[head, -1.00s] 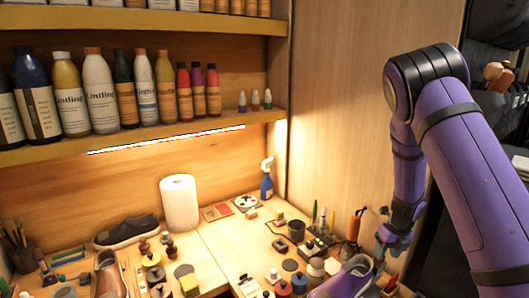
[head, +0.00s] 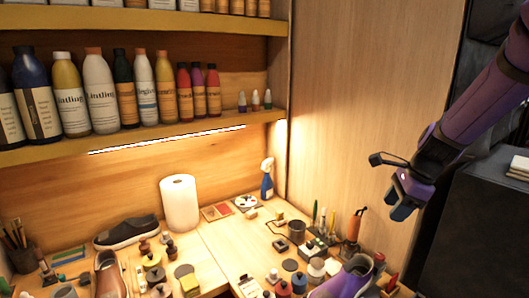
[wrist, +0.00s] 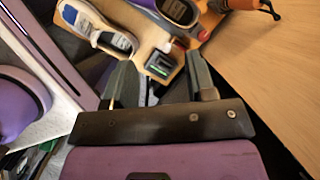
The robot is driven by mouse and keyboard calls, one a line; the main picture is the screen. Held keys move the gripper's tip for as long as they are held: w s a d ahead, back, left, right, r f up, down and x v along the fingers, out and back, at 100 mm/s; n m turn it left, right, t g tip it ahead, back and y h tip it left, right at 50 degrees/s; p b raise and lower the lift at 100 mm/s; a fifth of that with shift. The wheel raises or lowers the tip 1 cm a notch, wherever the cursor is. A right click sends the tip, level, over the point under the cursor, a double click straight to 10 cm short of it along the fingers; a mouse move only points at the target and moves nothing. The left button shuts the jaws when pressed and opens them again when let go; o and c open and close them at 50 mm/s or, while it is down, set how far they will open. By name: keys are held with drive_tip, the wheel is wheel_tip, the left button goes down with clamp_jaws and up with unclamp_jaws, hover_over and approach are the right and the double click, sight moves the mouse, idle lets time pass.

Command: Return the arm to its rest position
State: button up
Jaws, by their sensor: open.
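My purple arm reaches in from the right edge of the head view. My gripper (head: 402,204) hangs in the air in front of the wooden side panel, above and to the right of the workbench. In the wrist view my gripper (wrist: 165,85) shows two dark fingers spread apart with nothing held between them. A purple sneaker (head: 345,283) sits at the front right of the bench, below and left of my gripper and apart from it. In the wrist view, shoes show beyond the fingers, one of them pale (wrist: 97,28).
The bench (head: 225,240) holds many small bottles and jars, a paper towel roll (head: 179,203), a dark shoe (head: 127,232) and a blue spray bottle (head: 267,178). Bottle shelves (head: 140,140) hang above. A dark cabinet (head: 480,235) stands at the right. Air before the side panel (head: 345,110) is clear.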

drive_tip(key=s+r+n+t+h, duration=0.1)
drive_tip(key=s+r+n, duration=0.3)
drive_tip(key=s+n, duration=0.2)
drive_tip(key=s+r+n+t+h, duration=0.1)
drive_tip(key=s+r+n, duration=0.4)
drive_tip(key=s, duration=0.5)
drive_tip(key=s+a+r+n+t+h, duration=0.1)
drive_tip(key=s+r+n, duration=0.4)
drive_tip(key=s+n, duration=0.3)
drive_tip(key=shift+s+r+n, duration=0.15)
drive_tip(key=shift+s+n, duration=0.15)
drive_tip(key=shift+n, duration=0.2)
drive_tip(key=shift+w+a, duration=0.1)
